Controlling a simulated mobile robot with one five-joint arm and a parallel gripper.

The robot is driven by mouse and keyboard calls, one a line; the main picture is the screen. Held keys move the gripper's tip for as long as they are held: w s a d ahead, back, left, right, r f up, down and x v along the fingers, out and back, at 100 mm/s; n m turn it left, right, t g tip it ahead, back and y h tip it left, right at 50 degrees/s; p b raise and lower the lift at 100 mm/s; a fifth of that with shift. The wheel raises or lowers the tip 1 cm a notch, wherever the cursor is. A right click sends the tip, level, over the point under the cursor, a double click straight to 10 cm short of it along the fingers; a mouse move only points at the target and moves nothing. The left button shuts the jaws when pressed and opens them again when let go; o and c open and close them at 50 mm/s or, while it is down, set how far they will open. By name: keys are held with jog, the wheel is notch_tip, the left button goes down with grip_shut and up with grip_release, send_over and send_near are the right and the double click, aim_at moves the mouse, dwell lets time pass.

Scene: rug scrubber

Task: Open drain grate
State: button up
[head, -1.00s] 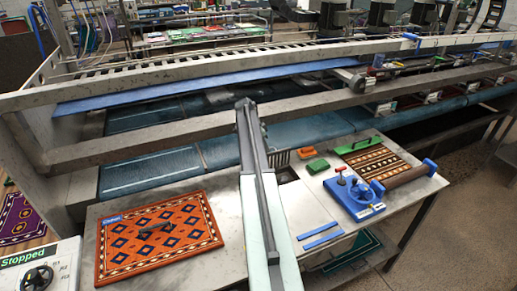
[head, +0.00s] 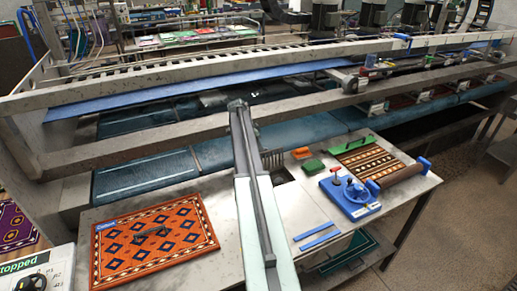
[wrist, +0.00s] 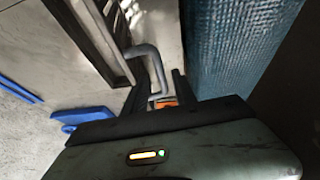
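The drain grate (head: 272,160) is a dark, slotted metal piece at the back of a dark sink opening (head: 283,176) in the steel table. In the head view my arm partly covers it, and it appears raised on edge. In the wrist view the grate (wrist: 92,38) shows its bars at the upper left, with a bent grey handle (wrist: 150,62) at its side. My gripper (wrist: 157,92) has its two dark fingers apart, with the handle's lower end at the gap between them. I cannot tell whether they touch it. The head view hides the gripper.
An orange patterned rug (head: 155,240) lies on the table at left. A large machine frame (head: 180,137) stands behind.

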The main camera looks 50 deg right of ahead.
jog(key=p+v, duration=0.7)
jog(key=v, duration=0.1)
jog(key=shift+d+r, duration=0.1)
jog(key=shift+f, duration=0.2)
